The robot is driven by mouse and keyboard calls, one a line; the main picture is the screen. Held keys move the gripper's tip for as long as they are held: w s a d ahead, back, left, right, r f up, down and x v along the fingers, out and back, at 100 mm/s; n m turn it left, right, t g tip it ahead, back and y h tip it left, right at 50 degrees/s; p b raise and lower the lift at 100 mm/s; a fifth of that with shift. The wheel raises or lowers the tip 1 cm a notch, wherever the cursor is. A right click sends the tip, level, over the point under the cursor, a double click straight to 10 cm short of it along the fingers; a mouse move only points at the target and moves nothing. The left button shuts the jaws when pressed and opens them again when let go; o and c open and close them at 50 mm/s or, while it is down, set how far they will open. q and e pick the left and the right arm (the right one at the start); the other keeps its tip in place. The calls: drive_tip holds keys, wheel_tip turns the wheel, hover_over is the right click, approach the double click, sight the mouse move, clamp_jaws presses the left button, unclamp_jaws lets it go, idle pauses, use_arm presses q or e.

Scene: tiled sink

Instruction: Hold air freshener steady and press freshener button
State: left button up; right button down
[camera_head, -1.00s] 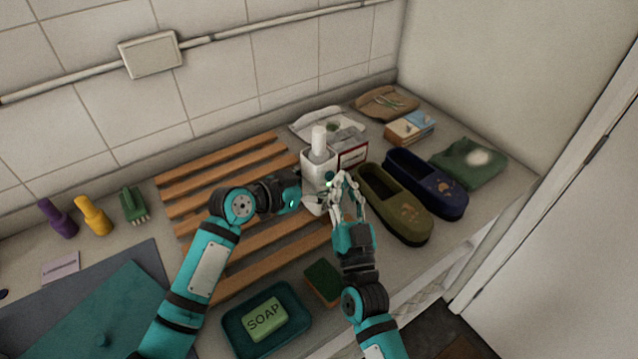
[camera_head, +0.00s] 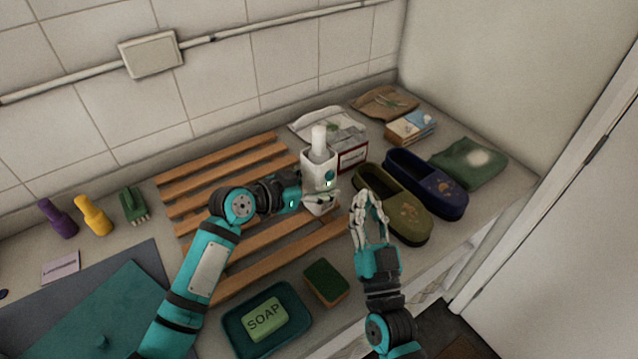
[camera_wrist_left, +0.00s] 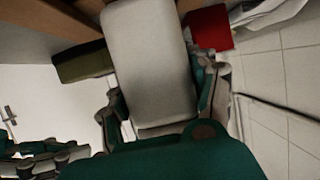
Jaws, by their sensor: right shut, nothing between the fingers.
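The white air freshener (camera_head: 316,168) stands upright at the right end of the wooden slatted rack, with a paler cylinder on top. A small green light shows on its front, and a dark round spot sits above that. My left gripper (camera_head: 318,199) comes from the left and is shut on its lower body. In the left wrist view, the air freshener's pale body (camera_wrist_left: 150,60) fills the space between the two fingers. My right gripper (camera_head: 364,198) is shut and empty, to the right of the air freshener and apart from it, in front of the olive slipper.
A red-and-white box (camera_head: 352,154) stands close behind the air freshener. The olive slipper (camera_head: 408,215) and blue slipper (camera_head: 440,188) lie to the right. A sponge (camera_head: 326,281) and a soap dish (camera_head: 232,322) lie in front. The slatted rack (camera_head: 222,162) extends left.

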use_arm(q)
drive_tip(key=o, duration=0.4)
drive_tip(key=v, duration=1.2)
drive_tip(key=shift+s+f, duration=0.1)
